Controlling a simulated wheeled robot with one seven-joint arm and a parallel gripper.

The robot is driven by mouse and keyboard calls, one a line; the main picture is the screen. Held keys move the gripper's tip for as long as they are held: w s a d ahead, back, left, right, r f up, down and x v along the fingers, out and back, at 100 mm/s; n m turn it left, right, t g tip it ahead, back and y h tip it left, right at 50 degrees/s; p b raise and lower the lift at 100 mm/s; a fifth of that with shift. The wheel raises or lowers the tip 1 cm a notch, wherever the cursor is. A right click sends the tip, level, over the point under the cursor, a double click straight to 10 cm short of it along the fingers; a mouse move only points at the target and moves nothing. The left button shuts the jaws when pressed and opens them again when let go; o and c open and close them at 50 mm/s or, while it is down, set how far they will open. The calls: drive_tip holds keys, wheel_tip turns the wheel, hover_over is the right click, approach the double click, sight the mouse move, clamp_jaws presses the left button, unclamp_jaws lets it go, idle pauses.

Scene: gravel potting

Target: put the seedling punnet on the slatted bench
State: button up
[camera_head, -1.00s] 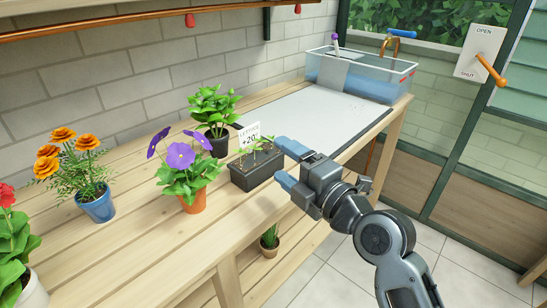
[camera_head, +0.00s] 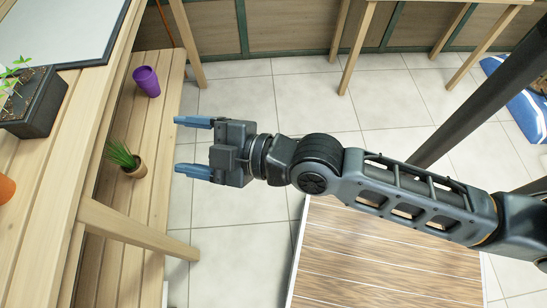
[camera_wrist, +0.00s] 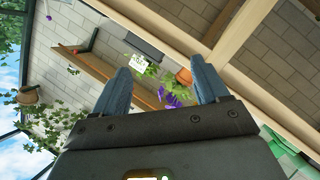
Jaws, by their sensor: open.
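The seedling punnet (camera_head: 38,105), a black tray of small green seedlings, stands on the wooden plank bench (camera_head: 62,160) at the left of the head view, partly cut off by the frame edge. In the wrist view, which looks upside down, the punnet (camera_wrist: 143,44) and its white label show beyond my fingers. My gripper (camera_head: 192,147) is open and empty. It is to the right of the bench and apart from the punnet, with its fingers pointing left. A brown slatted surface (camera_head: 380,265) lies low under my arm; I cannot tell whether it is the slatted bench.
A lower shelf holds a purple pot (camera_head: 147,82) and a small grassy plant (camera_head: 128,160). An orange pot (camera_wrist: 183,76) is beside the punnet. Another wooden table (camera_head: 365,40) is at the back. Tiled floor between is clear.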

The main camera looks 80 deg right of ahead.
drive_tip(key=s+a+r+m+g, duration=0.1)
drive_tip(key=s+m, duration=0.7)
drive_tip(key=s, duration=1.1)
drive_tip(key=shift+r+y, duration=0.3)
drive_tip(key=shift+r, duration=0.6)
drive_tip(key=shift+a, duration=0.2)
